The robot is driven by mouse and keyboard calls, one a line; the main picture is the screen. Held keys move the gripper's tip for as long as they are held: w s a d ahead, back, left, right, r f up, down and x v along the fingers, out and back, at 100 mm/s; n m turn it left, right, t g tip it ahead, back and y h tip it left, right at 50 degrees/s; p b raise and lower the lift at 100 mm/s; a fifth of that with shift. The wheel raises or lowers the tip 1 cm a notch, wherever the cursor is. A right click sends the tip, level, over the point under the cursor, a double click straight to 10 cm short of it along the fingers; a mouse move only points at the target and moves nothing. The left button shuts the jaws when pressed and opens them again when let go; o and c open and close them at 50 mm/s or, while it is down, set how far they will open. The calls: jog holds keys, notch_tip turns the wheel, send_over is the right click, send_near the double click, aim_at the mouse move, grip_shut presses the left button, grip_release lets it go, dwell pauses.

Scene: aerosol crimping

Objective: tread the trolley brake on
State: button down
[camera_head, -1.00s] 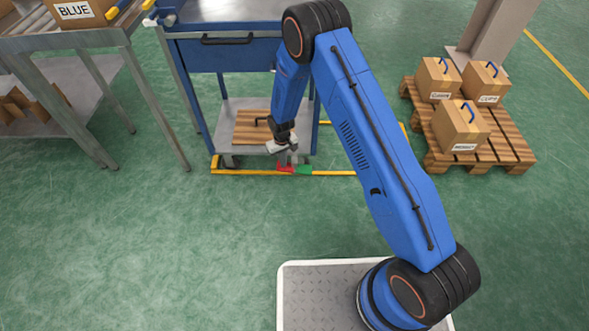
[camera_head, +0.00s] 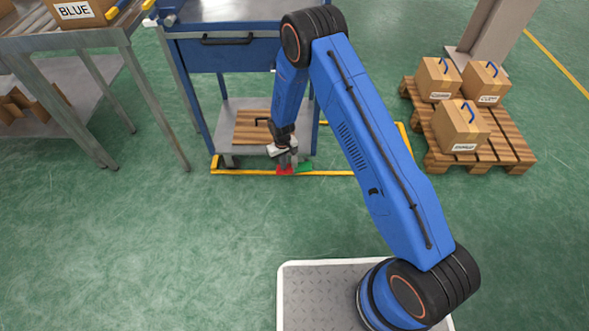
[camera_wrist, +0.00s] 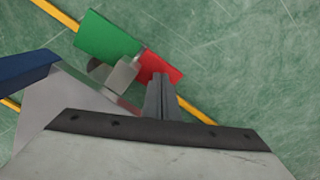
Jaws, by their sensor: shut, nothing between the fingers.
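The trolley (camera_head: 225,55) is a blue cart with a drawer and a low grey shelf. At its bottom front edge is a brake pedal with a red part (camera_head: 285,171) and a green part (camera_head: 305,168). In the wrist view the red part (camera_wrist: 160,66) lies right at the fingertips, and the green part (camera_wrist: 105,38) is to its upper left. My gripper (camera_head: 286,166) is shut and empty, pointing down over the red part; its fingers also show in the wrist view (camera_wrist: 158,80). They appear to touch the red part, but the contact is partly hidden.
Yellow floor lines (camera_head: 335,173) frame the trolley. A wooden board (camera_head: 252,125) lies on its low shelf. A grey rack (camera_head: 150,110) stands left, and a pallet (camera_head: 505,150) with boxes right. The green floor in front is clear.

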notch_tip(320, 180, up, 8)
dwell(1.2)
dwell(0.5)
